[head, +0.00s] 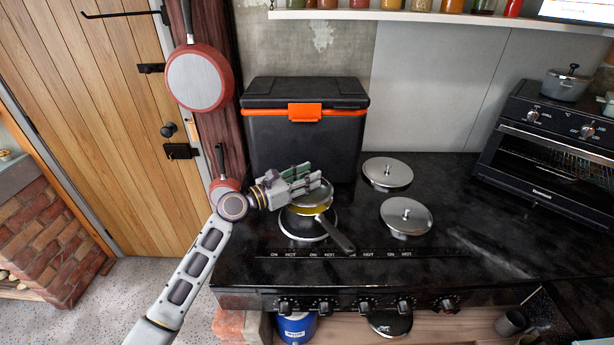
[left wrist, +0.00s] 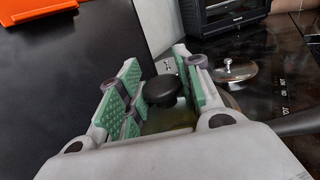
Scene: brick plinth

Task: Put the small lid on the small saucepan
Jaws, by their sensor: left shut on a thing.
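My left gripper (head: 316,184) is above the small saucepan (head: 320,209), which stands on the front left burner with its dark handle pointing down and right. The gripper is shut on the black knob of the small lid (left wrist: 160,91), seen between the green finger pads in the left wrist view. Most of the lid is hidden by the fingers and palm. It is over the pan's opening; I cannot tell whether it touches the rim. My right gripper is not in view.
A black cool box (head: 305,140) with an orange latch is behind the gripper. A toaster oven (head: 550,150) is at the right.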

